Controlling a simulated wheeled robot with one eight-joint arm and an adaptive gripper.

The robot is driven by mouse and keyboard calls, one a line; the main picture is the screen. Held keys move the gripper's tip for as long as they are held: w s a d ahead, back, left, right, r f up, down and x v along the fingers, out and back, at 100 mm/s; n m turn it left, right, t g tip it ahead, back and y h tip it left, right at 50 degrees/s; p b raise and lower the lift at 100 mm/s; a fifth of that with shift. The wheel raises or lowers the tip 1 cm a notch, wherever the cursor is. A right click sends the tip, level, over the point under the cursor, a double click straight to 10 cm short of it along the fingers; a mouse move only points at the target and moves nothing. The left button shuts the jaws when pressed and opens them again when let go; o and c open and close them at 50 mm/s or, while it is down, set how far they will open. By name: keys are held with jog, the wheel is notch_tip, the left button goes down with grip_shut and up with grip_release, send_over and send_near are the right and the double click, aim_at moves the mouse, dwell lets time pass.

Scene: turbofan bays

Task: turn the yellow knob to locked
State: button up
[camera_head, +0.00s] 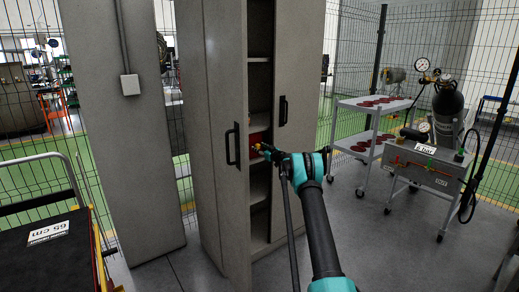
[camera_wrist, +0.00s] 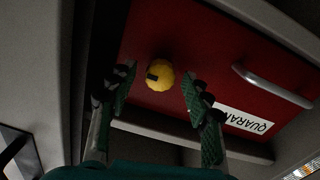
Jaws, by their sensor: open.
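The yellow knob (camera_wrist: 160,75) sits on the front of a red box (camera_wrist: 205,45) inside a grey cabinet. The knob is round with a scalloped edge and a dark mark on its left side. My gripper (camera_wrist: 158,88) is open in the wrist view, with one finger on each side of the knob and visible gaps between. I cannot tell how far the fingertips are from the red face. In the head view my gripper (camera_head: 260,148) reaches into the cabinet opening in front of the red box (camera_head: 256,138); the knob is barely visible there.
The cabinet's left door (camera_head: 228,120) stands ajar, with a dark handle, close left of my gripper. The right door (camera_head: 298,110) has another handle. The red box has a metal handle (camera_wrist: 272,86) and a white label (camera_wrist: 243,120). Shelves lie above and below. Carts stand right.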

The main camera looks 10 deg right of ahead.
grip_shut()
dwell(0.4)
jog(key=shift+n, duration=0.3)
jog(key=n, duration=0.3)
jog(key=shift+a+n, duration=0.1)
jog(key=shift+n, duration=0.2)
jog(key=n, duration=0.4)
jog(key=shift+n, duration=0.3)
jog(key=n, duration=0.4)
jog(key=shift+f+n, duration=0.1)
jog(key=shift+n, duration=2.5)
